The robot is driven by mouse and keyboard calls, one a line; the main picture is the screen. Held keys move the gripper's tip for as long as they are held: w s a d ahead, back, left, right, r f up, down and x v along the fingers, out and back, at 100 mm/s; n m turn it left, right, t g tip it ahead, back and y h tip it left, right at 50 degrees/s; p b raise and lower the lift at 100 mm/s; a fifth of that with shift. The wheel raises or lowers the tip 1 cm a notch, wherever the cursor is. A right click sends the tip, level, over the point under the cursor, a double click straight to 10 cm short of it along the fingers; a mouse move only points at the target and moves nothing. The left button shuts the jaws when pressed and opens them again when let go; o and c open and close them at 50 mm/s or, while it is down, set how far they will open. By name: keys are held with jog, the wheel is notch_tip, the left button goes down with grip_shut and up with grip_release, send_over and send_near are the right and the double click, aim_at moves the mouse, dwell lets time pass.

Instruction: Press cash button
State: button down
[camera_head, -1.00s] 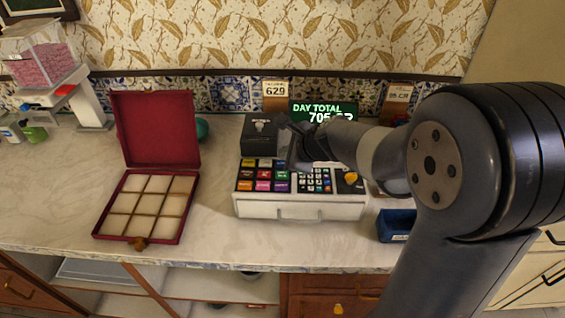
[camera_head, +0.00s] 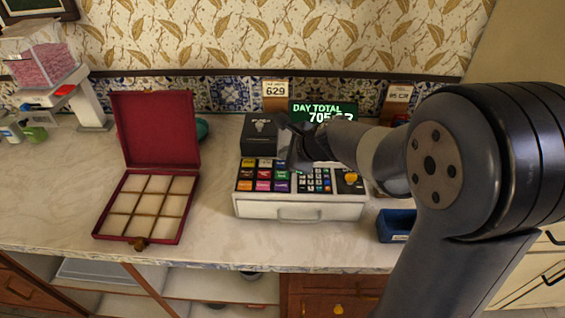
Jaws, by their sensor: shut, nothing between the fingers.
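A white cash register (camera_head: 250,208) stands on the counter at the middle, its front drawer shut. Its top carries rows of coloured keys (camera_head: 263,174) on the left, a number pad (camera_head: 315,183), and a yellow key (camera_head: 351,177) at the right. The labels are too small to read, so I cannot tell which key is the cash button. A green display (camera_head: 313,109) behind reads "DAY TOTAL" and a partly hidden number. My gripper (camera_head: 294,158) is shut and empty over the back of the keys, hiding some of them. I cannot tell whether it touches a key.
An open red box (camera_head: 124,238) with compartments lies on the left. A black box (camera_head: 260,135) stands behind the keys, and a blue tray (camera_head: 396,226) is right of the register. Counter (camera_head: 218,235) between red box and register is clear.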

jog(key=shift+f, duration=0.15)
jog(key=shift+f+b, duration=0.3)
jog(key=shift+b, duration=0.1)
jog(key=shift+f+b, duration=0.3)
jog(key=shift+f, duration=0.05)
dwell(0.5)
dwell(0.4)
jog(key=shift+r+p, duration=0.75)
notch_tip(320, 180, up, 5)
jog(key=p, duration=0.5)
jog(key=shift+r, duration=0.1)
jog(key=shift+s+d, duration=0.1)
dwell(0.4)
